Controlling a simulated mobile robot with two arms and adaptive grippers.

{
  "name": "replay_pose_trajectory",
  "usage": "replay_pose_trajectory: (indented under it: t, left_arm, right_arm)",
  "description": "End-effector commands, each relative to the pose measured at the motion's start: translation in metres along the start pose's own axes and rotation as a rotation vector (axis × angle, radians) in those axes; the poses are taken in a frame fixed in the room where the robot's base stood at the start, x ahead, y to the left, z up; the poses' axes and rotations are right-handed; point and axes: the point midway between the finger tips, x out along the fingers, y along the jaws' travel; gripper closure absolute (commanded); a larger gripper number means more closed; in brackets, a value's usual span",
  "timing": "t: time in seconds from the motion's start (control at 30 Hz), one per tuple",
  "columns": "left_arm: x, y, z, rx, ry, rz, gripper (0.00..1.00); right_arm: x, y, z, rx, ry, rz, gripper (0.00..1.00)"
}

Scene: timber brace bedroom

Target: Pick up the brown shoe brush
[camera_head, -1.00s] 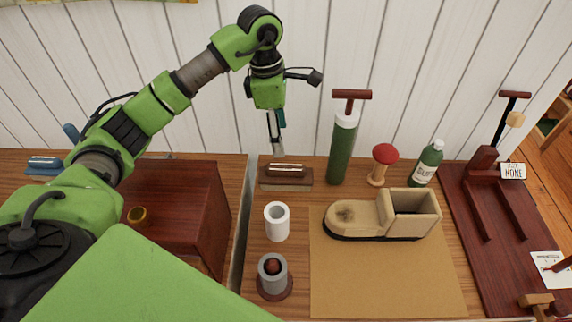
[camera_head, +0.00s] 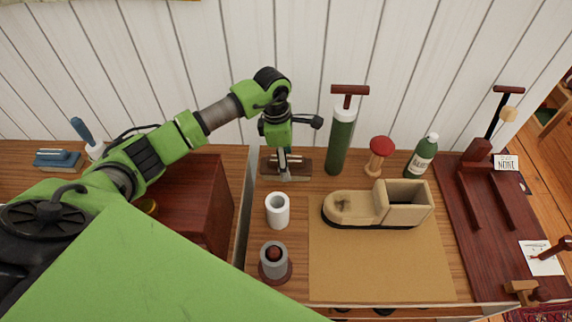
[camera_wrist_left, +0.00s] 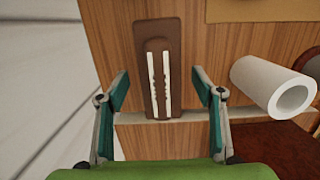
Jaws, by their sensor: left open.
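The brown shoe brush (camera_head: 299,166) lies at the back left of the wooden worktop, by the white wall. In the left wrist view the brush (camera_wrist_left: 158,43) is a long brown body with two white bristle strips, on a darker brown base or tray. My left gripper (camera_head: 286,172) is low over the brush and hides part of it in the head view. In the left wrist view, the open gripper (camera_wrist_left: 159,76) has one teal-padded finger on each side of the brush, with visible gaps. Whether the fingertips are level with it I cannot tell. My right gripper is not in view.
A white cylinder (camera_head: 277,211) and a grey cup (camera_head: 273,262) stand in front of the brush. A green pump (camera_head: 341,140) stands just right. A beige shoe-shaped block (camera_head: 376,206) sits on a tan mat (camera_head: 385,270). A blue brush (camera_head: 58,159) is far left.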

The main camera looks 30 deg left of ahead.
Motion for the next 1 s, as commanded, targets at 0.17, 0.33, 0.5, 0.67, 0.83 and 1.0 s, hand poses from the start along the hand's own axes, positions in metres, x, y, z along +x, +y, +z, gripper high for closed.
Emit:
replay_pose_trajectory:
  t: [0.17, 0.33, 0.5, 0.67, 0.83, 1.0]
  left_arm:
    - [0.001, 0.0, 0.0, 0.0, -0.001, 0.0, 0.39]
    - [0.0, 0.0, 0.0, 0.0, -0.001, 0.0, 0.78]
    - [0.0, 0.0, 0.0, 0.0, -0.001, 0.001, 0.84]
    - [-0.001, 0.0, 0.0, 0.0, -0.001, 0.001, 0.84]
    - [-0.008, 0.001, 0.002, 0.0, -0.002, 0.002, 0.84]
    - [-0.029, 0.001, 0.004, 0.002, -0.003, 0.004, 0.84]
  right_arm:
    - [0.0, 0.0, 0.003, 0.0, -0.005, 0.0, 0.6]
    - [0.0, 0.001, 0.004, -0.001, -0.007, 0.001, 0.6]
    - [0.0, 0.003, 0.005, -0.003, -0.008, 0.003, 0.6]
    - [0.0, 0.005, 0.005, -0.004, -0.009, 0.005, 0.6]
    - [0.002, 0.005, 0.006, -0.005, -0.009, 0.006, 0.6]
    - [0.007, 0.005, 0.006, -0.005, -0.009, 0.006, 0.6]
